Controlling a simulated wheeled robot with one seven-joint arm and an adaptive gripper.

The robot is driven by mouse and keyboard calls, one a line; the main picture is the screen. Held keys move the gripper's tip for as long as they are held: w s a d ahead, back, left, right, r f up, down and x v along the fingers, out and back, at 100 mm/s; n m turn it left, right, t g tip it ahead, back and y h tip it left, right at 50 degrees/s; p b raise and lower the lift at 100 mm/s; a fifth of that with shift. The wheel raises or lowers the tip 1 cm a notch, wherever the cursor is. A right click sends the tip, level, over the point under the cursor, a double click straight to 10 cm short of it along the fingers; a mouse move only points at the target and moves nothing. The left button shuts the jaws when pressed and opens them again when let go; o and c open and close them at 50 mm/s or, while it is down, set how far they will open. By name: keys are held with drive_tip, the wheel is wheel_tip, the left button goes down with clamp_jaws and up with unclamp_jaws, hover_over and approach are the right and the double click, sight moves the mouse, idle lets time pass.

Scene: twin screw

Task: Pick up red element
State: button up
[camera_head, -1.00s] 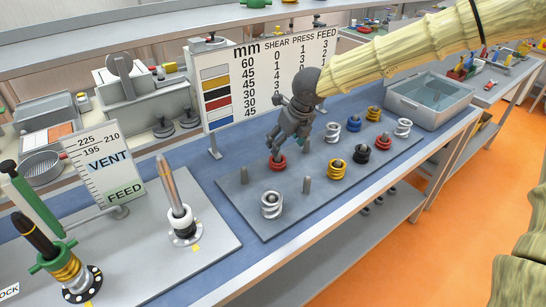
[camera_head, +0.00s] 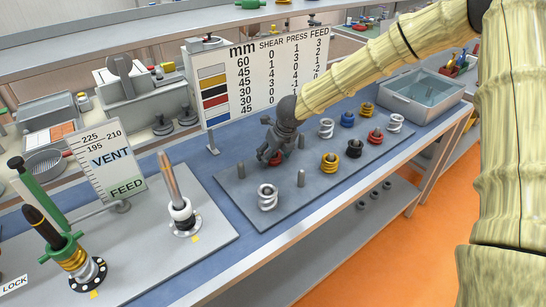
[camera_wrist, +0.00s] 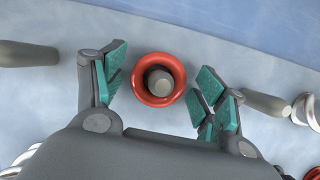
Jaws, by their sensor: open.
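A red ring-shaped element (camera_wrist: 140,82) sits around a short grey peg (camera_wrist: 159,80) in the wrist view. In the head view the same red element (camera_head: 276,161) is mostly hidden behind my fingers. My gripper (camera_wrist: 162,78) is open, with one teal-padded finger on each side of the red element and a gap to it on both sides. In the head view my gripper (camera_head: 270,155) is low over the grey plate (camera_head: 245,210). A second red element (camera_head: 375,136) stands at the right part of the plate.
White (camera_head: 268,198), yellow (camera_head: 329,163), black (camera_head: 354,148) and blue (camera_head: 347,119) elements stand on the plate. Bare pegs (camera_head: 301,178) stand near my gripper. A number board (camera_head: 262,82) is behind, and a grey bin (camera_head: 412,108) is at the right.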

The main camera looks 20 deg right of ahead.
drive_tip(key=shift+s+r, duration=0.2)
drive_tip(key=shift+w+f, duration=0.1)
drive_tip(key=shift+f, duration=0.05)
drive_tip(key=c, duration=1.2)
